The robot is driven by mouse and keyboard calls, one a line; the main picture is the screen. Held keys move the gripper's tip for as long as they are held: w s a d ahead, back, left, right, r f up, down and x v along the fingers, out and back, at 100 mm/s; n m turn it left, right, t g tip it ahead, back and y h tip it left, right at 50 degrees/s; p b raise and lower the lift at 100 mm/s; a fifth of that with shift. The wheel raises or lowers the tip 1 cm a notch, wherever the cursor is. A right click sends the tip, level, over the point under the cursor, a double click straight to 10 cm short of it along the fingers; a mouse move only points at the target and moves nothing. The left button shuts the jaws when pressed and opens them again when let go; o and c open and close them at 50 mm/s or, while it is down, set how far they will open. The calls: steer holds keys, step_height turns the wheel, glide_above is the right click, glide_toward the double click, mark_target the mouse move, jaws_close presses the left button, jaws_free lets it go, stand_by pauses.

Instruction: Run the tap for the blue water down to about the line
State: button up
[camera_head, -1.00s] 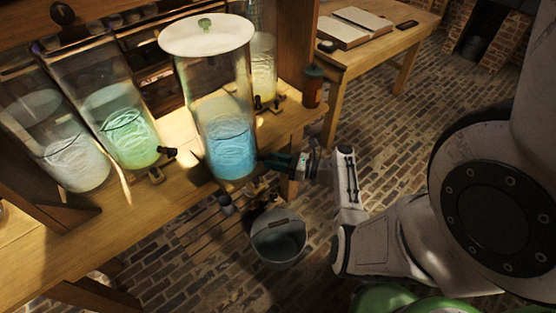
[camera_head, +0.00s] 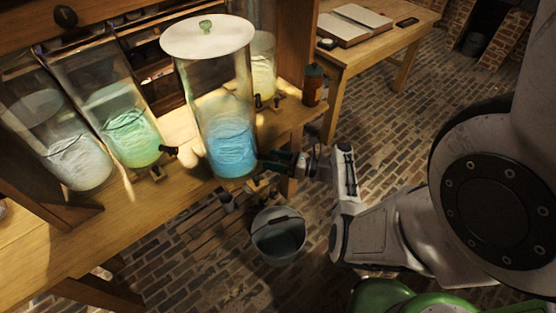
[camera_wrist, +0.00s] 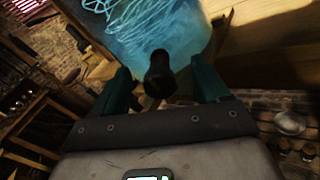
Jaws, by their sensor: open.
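The tall glass jar of blue water (camera_head: 231,150) stands near the front edge of the wooden bench under a white lid. The blue fills roughly its lower part; I cannot make out a line on the glass. Its dark tap (camera_wrist: 160,75) sticks out toward me in the wrist view. My gripper (camera_head: 285,159) is at the tap. In the wrist view its two green fingers (camera_wrist: 158,88) stand apart on either side of the tap, with gaps visible, so it is open. I cannot tell whether water runs from the tap.
A metal bucket (camera_head: 279,234) stands below on a slatted rack by the brick floor. Jars of green (camera_head: 132,138) and pale liquid (camera_head: 78,160) stand to the left, and a yellowish jar (camera_head: 263,65) behind. A brown bottle (camera_head: 313,85) stands at the bench's right end.

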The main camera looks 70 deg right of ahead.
steer(key=s, duration=0.5)
steer(key=shift+d, duration=0.15)
stand_by(0.7)
